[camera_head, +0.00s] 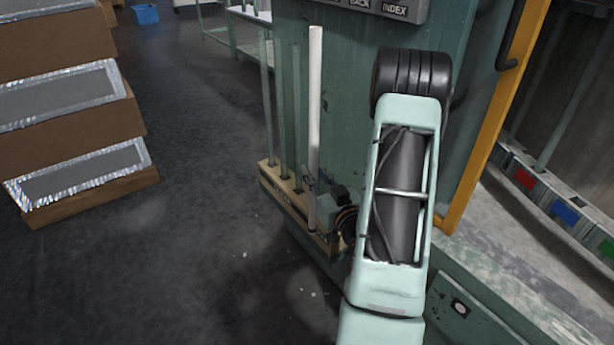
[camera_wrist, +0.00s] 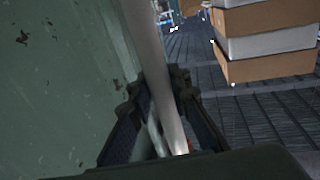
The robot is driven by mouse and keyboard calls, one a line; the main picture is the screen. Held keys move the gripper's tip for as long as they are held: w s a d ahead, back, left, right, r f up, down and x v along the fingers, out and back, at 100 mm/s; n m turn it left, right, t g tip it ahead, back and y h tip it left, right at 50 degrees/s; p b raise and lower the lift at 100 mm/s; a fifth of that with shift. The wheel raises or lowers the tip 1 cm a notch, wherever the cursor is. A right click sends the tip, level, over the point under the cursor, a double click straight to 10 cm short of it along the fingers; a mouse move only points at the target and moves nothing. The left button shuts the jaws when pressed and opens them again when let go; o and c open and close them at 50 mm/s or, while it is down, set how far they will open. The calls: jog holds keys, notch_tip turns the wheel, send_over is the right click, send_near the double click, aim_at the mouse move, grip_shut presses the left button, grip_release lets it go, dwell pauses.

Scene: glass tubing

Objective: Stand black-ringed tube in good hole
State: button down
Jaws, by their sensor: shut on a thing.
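A long white tube (camera_head: 315,90) stands nearly upright in the head view. My gripper (camera_head: 318,188) is shut on its lower part. In the wrist view the tube (camera_wrist: 152,45) runs between the two dark fingers of my gripper (camera_wrist: 160,92). I cannot make out a black ring on it. A low wooden rack (camera_head: 268,179) lies along the foot of the green machine, with several greenish glass tubes (camera_head: 280,110) standing in it. The tube's lower end is at the rack's near part; I cannot tell whether it is in a hole. No hole marking is readable.
The green machine (camera_head: 345,110) rises close behind the tube, with a yellow post (camera_head: 495,120) at its right. Stacked brown boxes (camera_head: 70,120) stand at the left. Red, blue and green marked holders (camera_head: 565,212) line the right side. The dark floor (camera_head: 190,200) between boxes and rack is clear.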

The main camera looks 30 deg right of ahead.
jog(key=shift+d+b, duration=0.85)
jog(key=shift+d, duration=3.3)
notch_tip(320, 180, down, 9)
jog(key=b, duration=0.8)
jog(key=shift+w+b, duration=0.35)
jog(key=shift+b, duration=0.05)
jog(key=c, duration=1.7)
grip_release()
jog(key=shift+c, duration=0.2)
jog(key=s+a, duration=0.1)
jog(key=s, duration=1.1)
jog(key=shift+a, duration=0.3)
